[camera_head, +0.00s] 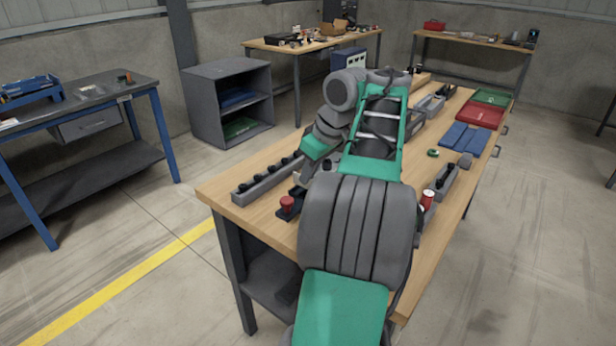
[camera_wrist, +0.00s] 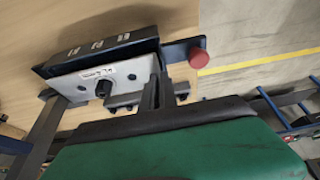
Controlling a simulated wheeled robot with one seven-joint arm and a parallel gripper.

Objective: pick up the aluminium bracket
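In the wrist view, my gripper (camera_wrist: 159,82) shows as dark narrow fingers above its green body. In the head view, my own arm hides most of the gripper, and I cannot pick out the bracket.
A red button (camera_head: 287,203) stands near the workbench's (camera_head: 222,188) left edge; it also shows in the wrist view (camera_wrist: 199,58). A long grey rail with black knobs (camera_head: 262,184) lies behind it. Blue, red (camera_head: 480,114) and green trays lie farther back. Bare wood shows at the front.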

